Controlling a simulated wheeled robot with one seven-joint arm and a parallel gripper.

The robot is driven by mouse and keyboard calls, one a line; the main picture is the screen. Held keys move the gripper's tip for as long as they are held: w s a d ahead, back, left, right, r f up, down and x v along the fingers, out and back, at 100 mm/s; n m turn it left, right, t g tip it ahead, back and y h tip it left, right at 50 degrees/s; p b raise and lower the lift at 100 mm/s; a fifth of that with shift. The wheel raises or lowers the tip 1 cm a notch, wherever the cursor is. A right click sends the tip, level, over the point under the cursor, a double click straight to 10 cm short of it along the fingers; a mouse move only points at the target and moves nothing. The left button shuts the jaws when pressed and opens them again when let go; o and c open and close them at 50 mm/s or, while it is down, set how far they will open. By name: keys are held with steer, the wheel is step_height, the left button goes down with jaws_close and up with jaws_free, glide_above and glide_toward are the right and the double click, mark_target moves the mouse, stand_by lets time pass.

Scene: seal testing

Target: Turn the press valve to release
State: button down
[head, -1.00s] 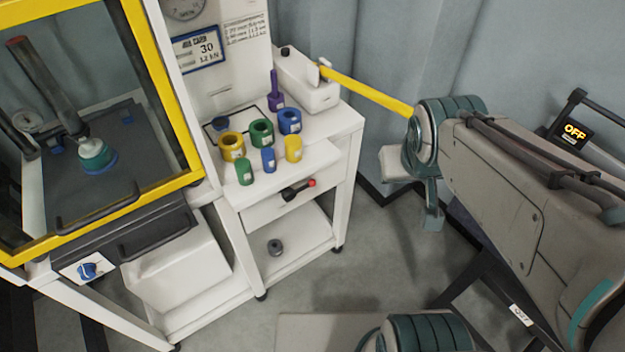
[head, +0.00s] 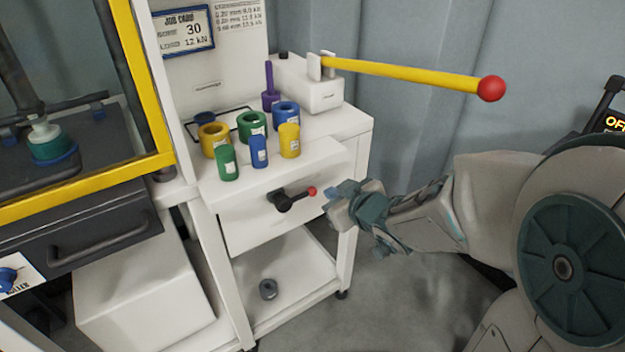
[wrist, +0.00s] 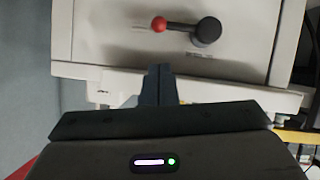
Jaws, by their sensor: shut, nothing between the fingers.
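The press valve (head: 283,201) is a dark round hub with a short black lever ending in a red knob. It sits on the white front panel of the cart, and its lever points right and slightly up in the head view. In the wrist view the valve hub (wrist: 208,30) is at the top right of centre, with its red knob to the left. My gripper (head: 333,194) is just right of the red knob in the head view. In the wrist view its fingers (wrist: 159,72) are together and empty, below the lever and apart from it.
A long yellow pump handle (head: 400,74) with a red ball end sticks out above my arm. Several coloured cylinders and rings stand on the cart top (head: 335,125). The yellow-framed press (head: 140,80) stands left.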

steer(key=shift+a+f, duration=0.1)
steer(key=shift+a, duration=0.05)
steer(key=b+x, duration=0.3)
steer(key=x, duration=0.7)
steer(key=shift+b, duration=0.35)
steer(key=shift+a+p, duration=0.1)
steer(key=shift+p, duration=0.35)
